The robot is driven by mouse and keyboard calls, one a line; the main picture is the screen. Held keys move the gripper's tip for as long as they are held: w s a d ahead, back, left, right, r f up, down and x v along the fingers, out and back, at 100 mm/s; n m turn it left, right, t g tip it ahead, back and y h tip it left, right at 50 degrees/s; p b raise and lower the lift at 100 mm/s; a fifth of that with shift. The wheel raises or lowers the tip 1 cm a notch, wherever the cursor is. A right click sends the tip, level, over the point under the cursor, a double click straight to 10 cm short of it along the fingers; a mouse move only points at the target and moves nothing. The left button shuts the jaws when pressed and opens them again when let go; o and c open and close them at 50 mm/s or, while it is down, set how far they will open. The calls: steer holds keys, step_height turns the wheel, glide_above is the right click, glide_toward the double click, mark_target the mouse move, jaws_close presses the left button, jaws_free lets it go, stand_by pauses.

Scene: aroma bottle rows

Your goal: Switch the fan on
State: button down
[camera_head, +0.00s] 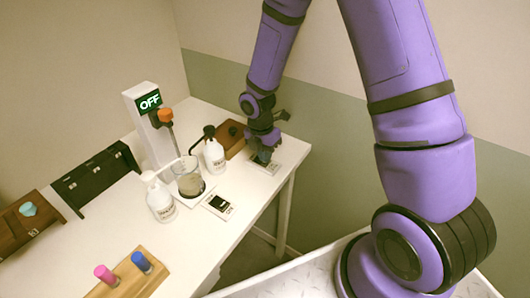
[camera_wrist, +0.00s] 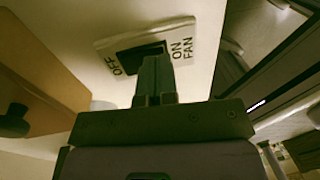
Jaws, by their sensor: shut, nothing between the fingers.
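The fan switch is a white plate with a dark rocker, marked OFF at one end and ON FAN at the other. It lies on the white table at the far right, and its plate (camera_head: 290,158) is partly hidden by my gripper (camera_head: 263,158). In the wrist view the switch plate (camera_wrist: 183,34) is close ahead of my shut, empty gripper (camera_wrist: 155,62). The fingertips overlap the dark rocker there; I cannot tell whether they touch it or which way it is tilted.
A white post (camera_head: 146,131) with a green OFF display stands behind a beaker (camera_head: 189,184). A second switch plate (camera_head: 218,207) lies in front. A brown block (camera_head: 233,136) stands left of my gripper.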

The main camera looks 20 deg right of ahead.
steer(key=shift+s+d+f, duration=0.1)
steer(key=shift+s+f, duration=0.05)
steer(key=shift+f, duration=0.1)
steer(key=shift+w+a+r, duration=0.3)
steer(key=shift+w+a, duration=0.15)
steer(key=shift+w, duration=0.25)
steer(key=shift+r, duration=0.1)
